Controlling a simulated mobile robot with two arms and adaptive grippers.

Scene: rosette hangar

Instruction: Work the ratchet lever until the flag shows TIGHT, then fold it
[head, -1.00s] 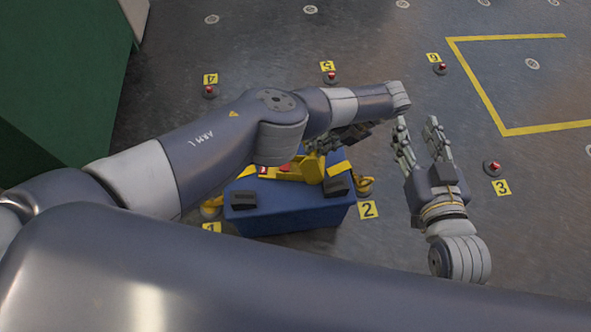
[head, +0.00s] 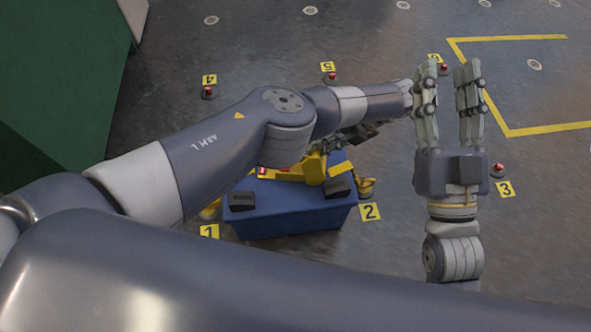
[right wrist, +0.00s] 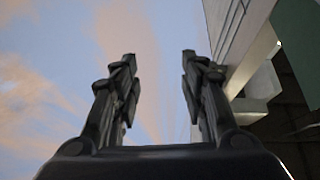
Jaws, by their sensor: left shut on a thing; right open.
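The yellow ratchet (head: 313,169) sits on top of a blue crate (head: 290,222), with yellow straps to either side. A small red and white patch (head: 262,171) shows at its left; I cannot read any word on it. My left gripper (head: 350,138) reaches over the crate's far side, shut on the ratchet lever, which is mostly hidden behind the gripper and my left arm. My right gripper (head: 450,75) is open and empty, raised to the right of the crate with its fingers upward. In the right wrist view its open fingers (right wrist: 160,65) frame only sky and a building edge.
Two black blocks (head: 241,200) (head: 338,186) lie on the crate's near corners. Yellow hooks or rings (head: 366,187) stand beside the crate. Several numbered floor plates, such as plate 2 (head: 370,212), lie around it. A green block (head: 60,90) stands at left. Open floor lies behind.

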